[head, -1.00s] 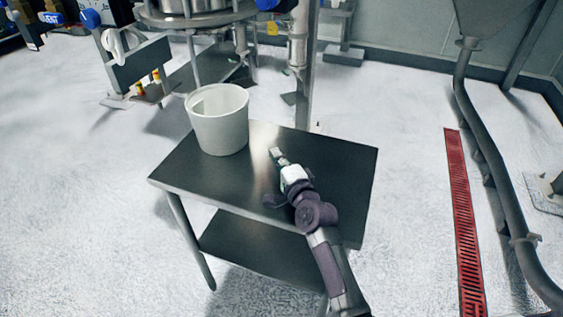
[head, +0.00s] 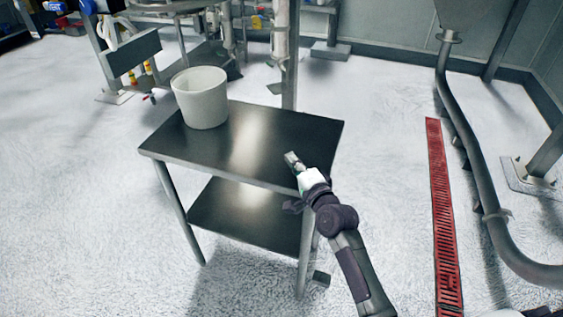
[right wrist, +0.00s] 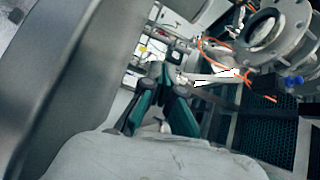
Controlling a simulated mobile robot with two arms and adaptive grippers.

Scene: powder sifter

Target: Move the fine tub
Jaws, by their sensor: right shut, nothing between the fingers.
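A white round tub (head: 201,98), open at the top, stands upright on the back left of the dark metal table (head: 262,128). My right gripper (head: 290,157) is shut and empty near the table's right front edge, well apart from the tub. In the right wrist view the gripper's dark green fingers (right wrist: 166,78) show with nothing between them, and the tub is not in sight. My left gripper is not in view.
The table has a lower shelf (head: 245,214) that looks empty. Sifter frame parts (head: 281,45) stand just behind the table. A grey pipe (head: 470,150) and a red floor grate (head: 443,215) lie to the right. The white floor around is largely clear.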

